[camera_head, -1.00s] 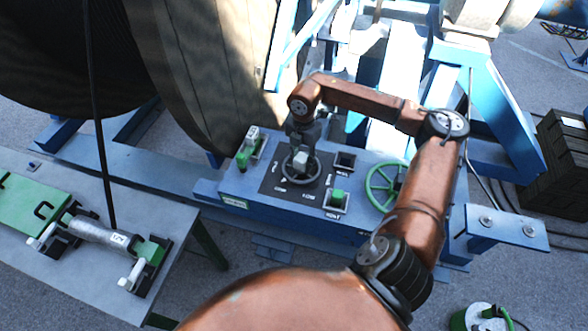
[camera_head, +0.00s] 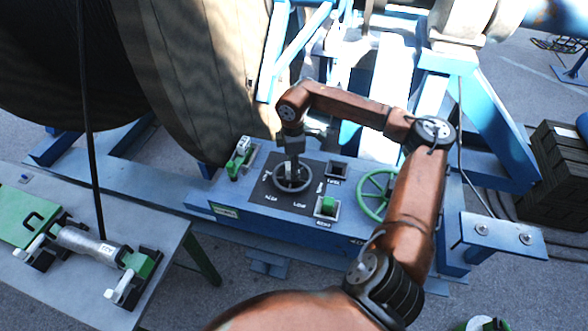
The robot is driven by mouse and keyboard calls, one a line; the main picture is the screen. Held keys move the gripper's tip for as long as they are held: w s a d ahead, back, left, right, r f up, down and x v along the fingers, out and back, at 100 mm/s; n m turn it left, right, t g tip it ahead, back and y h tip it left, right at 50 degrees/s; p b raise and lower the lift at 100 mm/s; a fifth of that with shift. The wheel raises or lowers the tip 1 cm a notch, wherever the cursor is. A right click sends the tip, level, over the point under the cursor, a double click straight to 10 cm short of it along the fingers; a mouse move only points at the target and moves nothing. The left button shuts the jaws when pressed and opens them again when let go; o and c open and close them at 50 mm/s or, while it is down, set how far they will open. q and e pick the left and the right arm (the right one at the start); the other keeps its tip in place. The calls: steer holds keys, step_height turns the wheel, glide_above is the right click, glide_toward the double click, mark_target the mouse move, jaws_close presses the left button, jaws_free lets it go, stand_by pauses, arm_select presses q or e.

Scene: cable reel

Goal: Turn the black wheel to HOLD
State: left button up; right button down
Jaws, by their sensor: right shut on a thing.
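The black wheel (camera_head: 278,187) is a small dark ring with a hub. It lies flat on a dark square plate (camera_head: 262,197) on the blue control bench. My left gripper is not in view.
Beside the plate are a green lever (camera_head: 239,160) and a green switch (camera_head: 327,206). A green handwheel (camera_head: 373,197) stands close to my right forearm. A large cable reel (camera_head: 195,75) rises behind at left. A grey table (camera_head: 60,255) with a green-ended clamp is front left.

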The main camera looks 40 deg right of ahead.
steer(key=shift+a+f+m, duration=0.1)
steer(key=shift+a+m, duration=0.05)
steer(key=shift+m, duration=0.55)
steer(key=c, duration=1.4)
jaws_free()
steer(key=shift+w, duration=0.1)
step_height(320, 180, up, 12)
